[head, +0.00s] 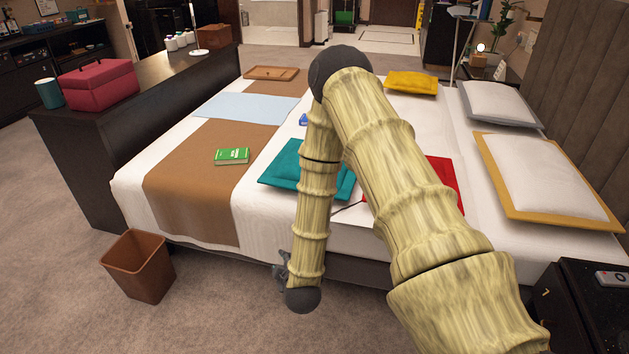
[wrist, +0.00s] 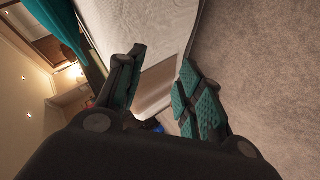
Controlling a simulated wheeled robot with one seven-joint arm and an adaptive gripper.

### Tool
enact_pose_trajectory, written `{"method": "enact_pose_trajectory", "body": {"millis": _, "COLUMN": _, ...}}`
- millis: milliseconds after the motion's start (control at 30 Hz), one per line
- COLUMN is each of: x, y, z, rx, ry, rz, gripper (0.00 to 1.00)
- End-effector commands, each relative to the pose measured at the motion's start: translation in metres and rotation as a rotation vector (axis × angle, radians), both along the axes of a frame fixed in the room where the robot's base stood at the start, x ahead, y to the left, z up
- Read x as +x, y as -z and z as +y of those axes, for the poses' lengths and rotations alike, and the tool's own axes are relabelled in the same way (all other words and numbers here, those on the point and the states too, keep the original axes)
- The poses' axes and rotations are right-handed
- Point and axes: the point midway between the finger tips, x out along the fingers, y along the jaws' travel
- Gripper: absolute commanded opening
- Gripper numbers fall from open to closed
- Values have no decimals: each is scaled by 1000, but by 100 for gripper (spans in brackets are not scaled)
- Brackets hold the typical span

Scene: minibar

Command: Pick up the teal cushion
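The teal cushion (head: 281,166) lies flat on the near side of the bed in the head view, partly hidden behind my arm. My gripper (head: 281,270) is low beside the bed's near edge, apart from the cushion and mostly hidden by my arm. In the wrist view my gripper (wrist: 161,60) is open, with nothing between its teal-padded fingers. A teal strip at the upper left of the wrist view looks like part of the cushion, but I cannot be sure.
The bed has a brown runner (head: 190,187), a green book (head: 232,156), a red cushion (head: 442,180) partly behind my arm, and a yellow cushion (head: 410,83). A brown bin (head: 139,265) stands on the floor at left. A dark nightstand (head: 590,300) is at right.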

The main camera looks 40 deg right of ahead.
Motion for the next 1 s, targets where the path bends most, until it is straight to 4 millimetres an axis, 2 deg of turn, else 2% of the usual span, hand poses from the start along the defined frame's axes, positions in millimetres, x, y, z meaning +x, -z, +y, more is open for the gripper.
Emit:
{"method": "enact_pose_trajectory", "body": {"millis": 33, "x": 18, "y": 5, "z": -14, "rx": -71, "ry": 5, "rz": -49, "gripper": 37}}
{"method": "enact_pose_trajectory", "body": {"millis": 200, "x": 63, "y": -22, "z": -62, "rx": -358, "ry": 39, "rz": -169, "gripper": 37}}
{"method": "enact_pose_trajectory", "body": {"millis": 400, "x": 88, "y": -52, "z": -107, "rx": -625, "ry": 118, "rz": -218, "gripper": 37}}
{"method": "enact_pose_trajectory", "body": {"millis": 600, "x": 96, "y": -68, "z": -127, "rx": -743, "ry": 165, "rz": -221, "gripper": 37}}
{"method": "enact_pose_trajectory", "body": {"millis": 1000, "x": 134, "y": -70, "z": -156, "rx": -753, "ry": 169, "rz": -219, "gripper": 37}}
